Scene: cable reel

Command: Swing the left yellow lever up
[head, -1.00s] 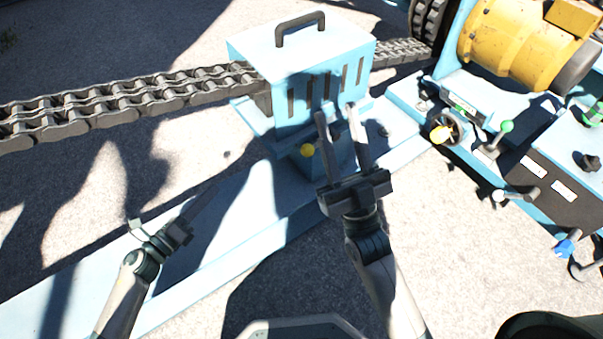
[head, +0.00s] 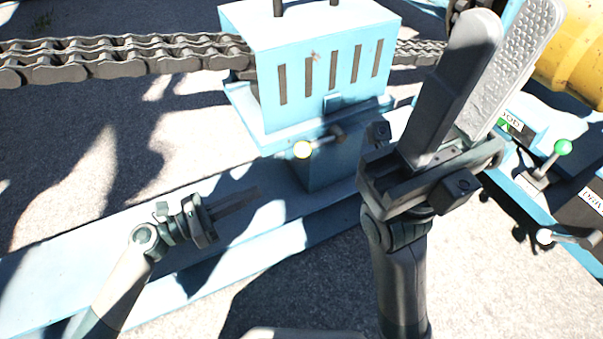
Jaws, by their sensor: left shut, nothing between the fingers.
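My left gripper (head: 256,192) is shut and empty, low and to the left of the knob, over the blue base rail and apart from the lever. My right gripper (head: 508,25) is open and empty, large in view, to the right of the box and lever, with its fingers pointing up.
A heavy chain (head: 120,64) runs into the box from the left and out to the right. A blue base rail (head: 60,270) lies below it. A green-knobbed lever (head: 562,147) and a yellow drum (head: 575,65) are at the right. Open ground lies in front.

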